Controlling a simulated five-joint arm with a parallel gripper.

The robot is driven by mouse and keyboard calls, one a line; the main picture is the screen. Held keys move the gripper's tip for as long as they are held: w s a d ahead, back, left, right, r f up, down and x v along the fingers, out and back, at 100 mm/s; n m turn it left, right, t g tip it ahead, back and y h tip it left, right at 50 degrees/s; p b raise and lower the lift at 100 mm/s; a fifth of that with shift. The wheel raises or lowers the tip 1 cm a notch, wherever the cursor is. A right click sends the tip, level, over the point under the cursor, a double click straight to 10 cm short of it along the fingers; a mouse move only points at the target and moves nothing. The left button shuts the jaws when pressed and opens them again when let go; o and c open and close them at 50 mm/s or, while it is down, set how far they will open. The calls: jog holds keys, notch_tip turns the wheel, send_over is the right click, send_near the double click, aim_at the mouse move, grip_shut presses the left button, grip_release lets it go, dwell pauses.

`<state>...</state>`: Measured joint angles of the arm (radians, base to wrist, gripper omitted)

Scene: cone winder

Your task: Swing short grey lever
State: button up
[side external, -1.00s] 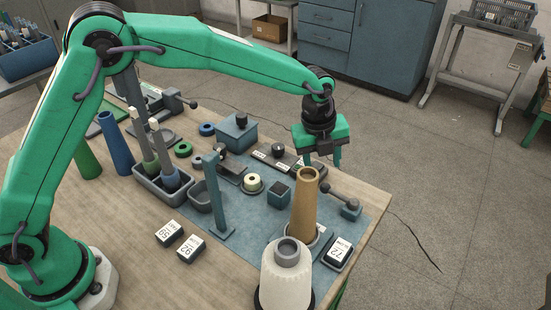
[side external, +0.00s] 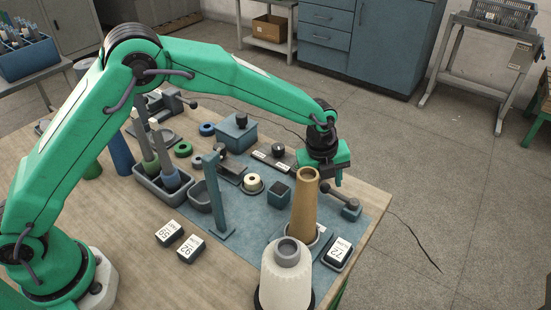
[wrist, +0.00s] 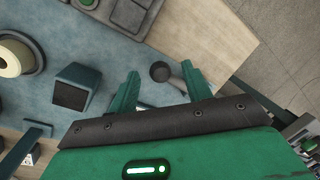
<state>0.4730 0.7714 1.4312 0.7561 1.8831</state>
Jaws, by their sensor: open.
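The short grey lever (side external: 338,194) is at the right edge of the blue mat, with a dark round knob on its left end and a blue-grey base block (side external: 351,211) at its right end. In the wrist view the lever's knob (wrist: 160,72) shows between the fingertips, and its arm runs down to the right, partly hidden behind a finger. My gripper (side external: 324,178) is open and empty, just above the knob end; it also shows in the wrist view (wrist: 161,72). I cannot tell whether a finger touches the lever.
A tall tan cone (side external: 304,205) stands close in front of the lever, beside a white yarn cone (side external: 285,275). A dark square cup (side external: 279,193) and a panel with a black knob (side external: 278,150) lie to the left. The table edge and open floor are to the right.

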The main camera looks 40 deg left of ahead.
jog(key=shift+f, duration=0.4)
grip_shut()
